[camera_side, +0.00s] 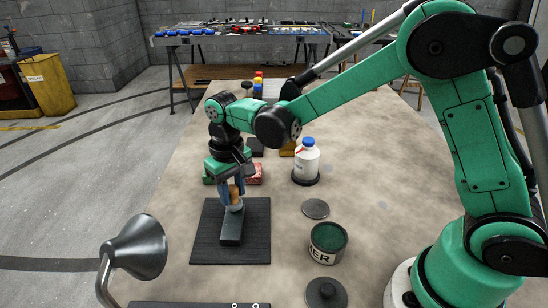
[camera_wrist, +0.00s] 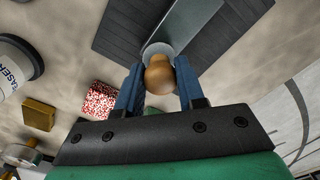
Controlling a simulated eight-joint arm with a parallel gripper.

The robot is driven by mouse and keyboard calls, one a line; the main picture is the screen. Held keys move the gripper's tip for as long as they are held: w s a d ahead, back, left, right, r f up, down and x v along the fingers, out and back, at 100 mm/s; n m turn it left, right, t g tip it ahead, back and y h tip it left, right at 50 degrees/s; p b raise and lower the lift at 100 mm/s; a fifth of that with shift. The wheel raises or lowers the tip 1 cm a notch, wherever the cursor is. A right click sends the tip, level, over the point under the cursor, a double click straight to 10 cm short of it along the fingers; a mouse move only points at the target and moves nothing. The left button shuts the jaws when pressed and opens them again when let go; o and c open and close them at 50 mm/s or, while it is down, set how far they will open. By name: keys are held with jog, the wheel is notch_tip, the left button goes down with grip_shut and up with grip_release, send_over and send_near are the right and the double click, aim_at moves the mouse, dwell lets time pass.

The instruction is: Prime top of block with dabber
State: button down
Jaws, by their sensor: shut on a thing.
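My gripper (camera_side: 233,190) points down over the black ribbed mat (camera_side: 258,245), its blue fingers shut on the dabber. The dabber has a round wooden knob (camera_wrist: 159,76) and a pale round lower end; it also shows in the side view (camera_side: 234,201). The grey block (camera_side: 231,233) lies lengthwise on the mat. The dabber's lower end is at the far end of the block's top; I cannot tell if it touches. The block's top shows grey in the wrist view (camera_wrist: 200,22). The open primer tin (camera_side: 328,241), with dark green inside, stands right of the mat.
A white bottle with a blue cap (camera_side: 306,161) stands on a dark disc behind the tin. A grey disc (camera_side: 315,209) and a dark lid (camera_side: 326,293) lie near the tin. A red-and-white speckled block (camera_side: 255,173) is behind my gripper. A lamp (camera_side: 137,247) stands front left.

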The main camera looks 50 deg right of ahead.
jog(key=shift+s+a+f, duration=0.2)
jog(key=shift+s+a, duration=0.1)
jog(key=shift+a, duration=0.05)
jog(key=shift+s+a, duration=2.1)
jog(key=shift+a, duration=0.1)
jog(key=shift+w+d, duration=2.7)
jog(key=shift+d, duration=0.15)
jog(key=shift+w+d+r, duration=0.1)
jog(key=shift+r, duration=3.95)
